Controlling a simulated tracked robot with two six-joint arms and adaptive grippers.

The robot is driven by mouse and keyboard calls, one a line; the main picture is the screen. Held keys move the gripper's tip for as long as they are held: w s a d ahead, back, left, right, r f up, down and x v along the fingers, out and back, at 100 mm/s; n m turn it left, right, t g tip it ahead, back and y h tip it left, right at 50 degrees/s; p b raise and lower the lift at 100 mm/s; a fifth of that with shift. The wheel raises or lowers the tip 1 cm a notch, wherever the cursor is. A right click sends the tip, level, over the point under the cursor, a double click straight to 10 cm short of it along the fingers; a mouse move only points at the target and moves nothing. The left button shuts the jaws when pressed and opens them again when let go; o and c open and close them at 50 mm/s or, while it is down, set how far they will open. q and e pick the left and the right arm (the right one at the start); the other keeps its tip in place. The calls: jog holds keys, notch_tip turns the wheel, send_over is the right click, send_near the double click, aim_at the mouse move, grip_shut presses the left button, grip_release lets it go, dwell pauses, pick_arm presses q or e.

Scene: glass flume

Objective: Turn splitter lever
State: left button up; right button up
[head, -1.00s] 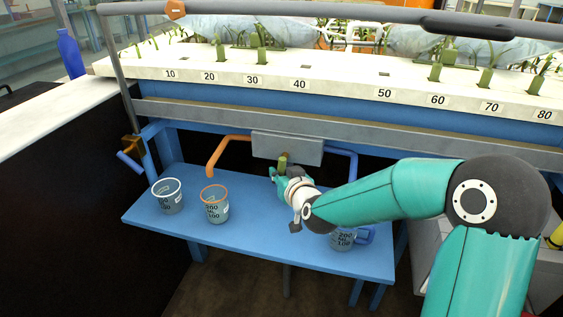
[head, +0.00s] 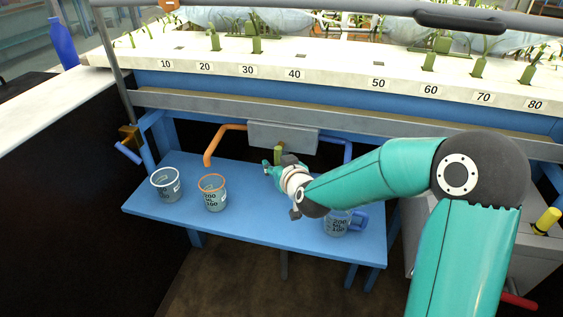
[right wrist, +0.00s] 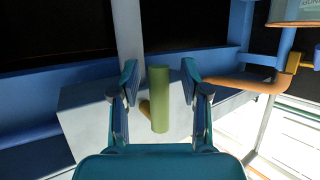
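The splitter lever, a short olive-green cylinder (head: 278,151), stands at the front of the grey splitter box (head: 300,139) under the flume. An orange pipe (head: 213,143) leaves the box on the left and a blue pipe (head: 347,150) on the right. My right gripper (head: 272,166) is at the lever in the head view. In the right wrist view the lever (right wrist: 160,98) stands between the two spread fingers of my right gripper (right wrist: 158,78), with a visible gap on each side. My left gripper is out of view.
A blue shelf (head: 265,222) below carries a white-rimmed cup (head: 167,188), an orange-rimmed cup (head: 212,197) and a blue-handled cup (head: 336,226) partly behind my right arm. The numbered flume ledge (head: 335,78) runs above. A blue bottle (head: 63,44) stands far left.

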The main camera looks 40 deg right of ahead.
jog(key=shift+r, duration=0.1)
jog(key=shift+s+r, duration=0.2)
jog(key=shift+s, duration=0.2)
jog(key=v, duration=1.1)
jog(key=shift+s+a+f, duration=0.1)
jog(key=shift+s+f, duration=0.05)
jog(key=shift+f, duration=0.05)
